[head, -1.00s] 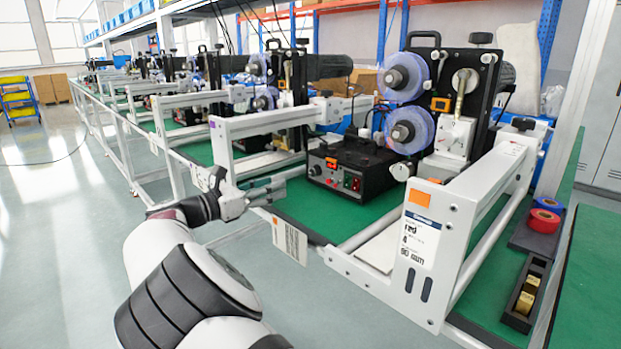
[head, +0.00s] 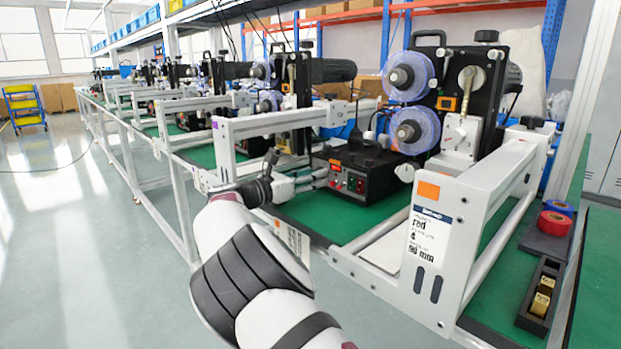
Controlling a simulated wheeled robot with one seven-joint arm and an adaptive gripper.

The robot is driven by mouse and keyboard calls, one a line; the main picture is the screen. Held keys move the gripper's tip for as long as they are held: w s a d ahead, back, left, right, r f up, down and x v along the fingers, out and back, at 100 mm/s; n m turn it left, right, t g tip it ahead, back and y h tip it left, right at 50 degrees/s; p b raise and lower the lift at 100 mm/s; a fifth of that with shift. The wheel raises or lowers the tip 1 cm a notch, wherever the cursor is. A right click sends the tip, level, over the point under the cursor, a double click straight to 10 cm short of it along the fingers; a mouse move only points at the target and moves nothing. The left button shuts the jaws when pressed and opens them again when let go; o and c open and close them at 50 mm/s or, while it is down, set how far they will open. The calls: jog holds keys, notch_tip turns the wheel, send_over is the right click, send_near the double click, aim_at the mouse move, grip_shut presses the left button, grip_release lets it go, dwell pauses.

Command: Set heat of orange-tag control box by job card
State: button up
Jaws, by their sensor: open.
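The black control box (head: 368,180) sits on the green bench behind the orange-tagged machine frame. Its front panel carries an orange tag, a knob, and red and green switches. My gripper (head: 322,180) is open at the left edge of that panel, close to the knob; I cannot tell whether it touches. The job card (head: 424,238) is on the white frame's end plate, under an orange square (head: 428,190). It reads "red", "4" and what looks like "90 mm"; the smaller print is too small to read.
A hanging paper tag (head: 294,241) is partly hidden by my arm. Purple-tagged frame (head: 262,124) stands to the left of the box. Tape rolls (head: 555,223) and a black tray (head: 540,291) lie at right. The aisle floor at left is clear.

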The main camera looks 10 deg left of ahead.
grip_shut()
